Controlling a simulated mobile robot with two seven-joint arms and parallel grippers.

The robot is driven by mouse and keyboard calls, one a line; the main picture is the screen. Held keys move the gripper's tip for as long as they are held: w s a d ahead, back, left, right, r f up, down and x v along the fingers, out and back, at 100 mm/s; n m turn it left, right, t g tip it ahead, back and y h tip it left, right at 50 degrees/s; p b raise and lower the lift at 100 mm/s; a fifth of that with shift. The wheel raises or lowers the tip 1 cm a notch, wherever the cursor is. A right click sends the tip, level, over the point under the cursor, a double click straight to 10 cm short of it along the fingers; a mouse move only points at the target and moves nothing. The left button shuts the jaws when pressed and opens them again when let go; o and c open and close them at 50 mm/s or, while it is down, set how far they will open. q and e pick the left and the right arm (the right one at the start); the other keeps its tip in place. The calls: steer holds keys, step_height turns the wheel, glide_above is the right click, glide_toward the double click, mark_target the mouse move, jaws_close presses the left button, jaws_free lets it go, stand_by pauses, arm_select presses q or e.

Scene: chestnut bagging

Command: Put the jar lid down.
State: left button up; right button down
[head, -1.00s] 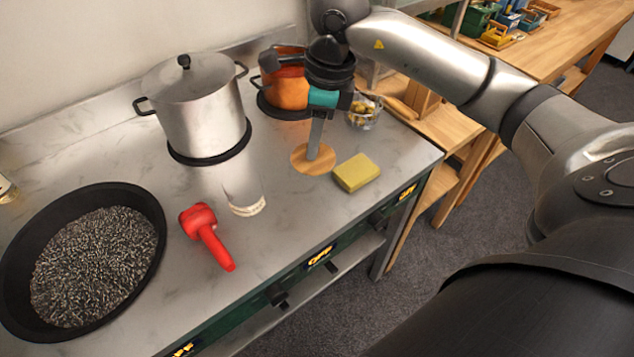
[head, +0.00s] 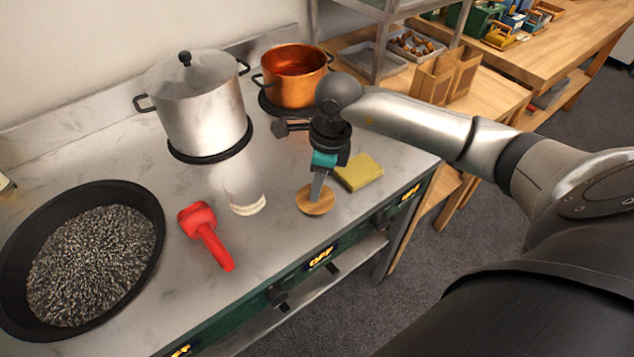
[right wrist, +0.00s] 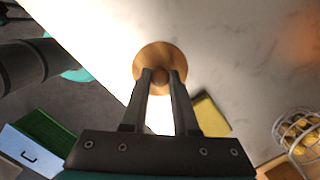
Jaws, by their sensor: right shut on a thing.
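The jar lid (head: 316,203) is a round wooden disc with a knob. It is over the front part of the steel counter, just left of the yellow sponge. My right gripper (head: 318,186) points down and is shut on the lid's knob. The right wrist view shows the lid (right wrist: 160,58) at the tips of my two fingers (right wrist: 160,75). I cannot tell whether the lid touches the counter. A clear glass jar (head: 245,203) with a pale label stands left of the lid. My left gripper is not in view.
The yellow sponge (head: 365,172) lies close behind the right gripper. A red tool (head: 208,235) lies left of the jar. A black pan (head: 150,215) of dark grains, a steel pot (head: 205,115) and a copper pot (head: 295,90) stand around.

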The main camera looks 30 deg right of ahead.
mark_target(326, 198)
steer(key=shift+f, duration=0.2)
steer(key=c, duration=0.7)
jaws_free()
steer(key=shift+r, duration=0.15)
steer(key=shift+r, duration=0.3)
steer(key=r, duration=0.3)
steer(key=d+r, duration=0.1)
steer(key=r, duration=0.3)
steer(key=s+r+p, duration=0.1)
steer(key=r, duration=0.3)
steer(key=shift+s+d+r, duration=0.1)
steer(key=shift+d+r, duration=0.05)
steer(key=shift+r, duration=0.1)
